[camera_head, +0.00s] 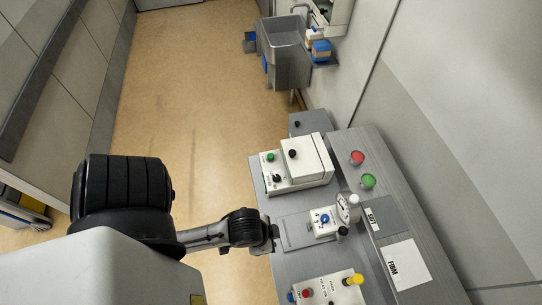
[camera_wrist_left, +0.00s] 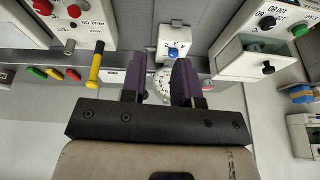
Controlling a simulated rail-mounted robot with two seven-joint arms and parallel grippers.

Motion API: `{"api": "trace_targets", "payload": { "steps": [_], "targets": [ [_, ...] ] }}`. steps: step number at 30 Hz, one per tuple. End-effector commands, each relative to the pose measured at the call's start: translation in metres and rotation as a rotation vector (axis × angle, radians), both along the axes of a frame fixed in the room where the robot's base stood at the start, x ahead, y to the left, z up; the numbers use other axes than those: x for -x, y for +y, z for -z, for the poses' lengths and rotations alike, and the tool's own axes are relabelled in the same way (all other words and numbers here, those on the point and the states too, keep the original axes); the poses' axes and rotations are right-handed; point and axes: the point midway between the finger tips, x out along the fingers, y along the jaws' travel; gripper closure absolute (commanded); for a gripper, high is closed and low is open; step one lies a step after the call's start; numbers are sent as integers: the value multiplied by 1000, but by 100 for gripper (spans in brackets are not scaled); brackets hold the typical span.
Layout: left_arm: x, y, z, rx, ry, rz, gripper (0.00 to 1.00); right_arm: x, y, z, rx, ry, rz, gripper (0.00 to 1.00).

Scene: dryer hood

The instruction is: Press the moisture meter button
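The moisture meter is probably the small white box (camera_head: 322,222) with a blue button (camera_head: 324,218) and a round dial (camera_head: 348,205), on the grey bench. In the left wrist view the white box (camera_wrist_left: 166,38), blue button (camera_wrist_left: 176,51) and dial (camera_wrist_left: 162,82) lie ahead of my left gripper (camera_wrist_left: 160,66). Its two purple fingers are apart with nothing held. They partly cover the dial. In the head view my left gripper (camera_head: 272,237) is at the bench's left edge, left of the meter; its fingertips are hard to make out. Contact with the button is not visible. My right gripper is not in view.
A white box with knobs (camera_head: 300,170) stands behind the meter. Another box with a yellow-topped lever (camera_head: 353,279) stands in front. A sink (camera_head: 284,50) stands far back.

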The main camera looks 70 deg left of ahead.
Motion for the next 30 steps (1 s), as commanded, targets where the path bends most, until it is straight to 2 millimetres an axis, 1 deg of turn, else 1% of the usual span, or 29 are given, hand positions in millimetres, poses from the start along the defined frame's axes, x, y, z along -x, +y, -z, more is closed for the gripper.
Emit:
{"api": "trace_targets", "payload": {
  "steps": [1, 6, 9, 18, 30],
  "targets": [
    [0, 0, 0, 0, 0, 0, 76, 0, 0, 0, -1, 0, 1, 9],
    [0, 0, 0, 0, 0, -1, 93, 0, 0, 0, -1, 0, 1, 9],
    [0, -1, 0, 2, 0, -1, 100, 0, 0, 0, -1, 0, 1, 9],
    [0, -4, 0, 14, 0, -9, 100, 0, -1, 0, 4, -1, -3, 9],
    [0, -3, 0, 11, 1, -7, 100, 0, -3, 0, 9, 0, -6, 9]
  ]
}}
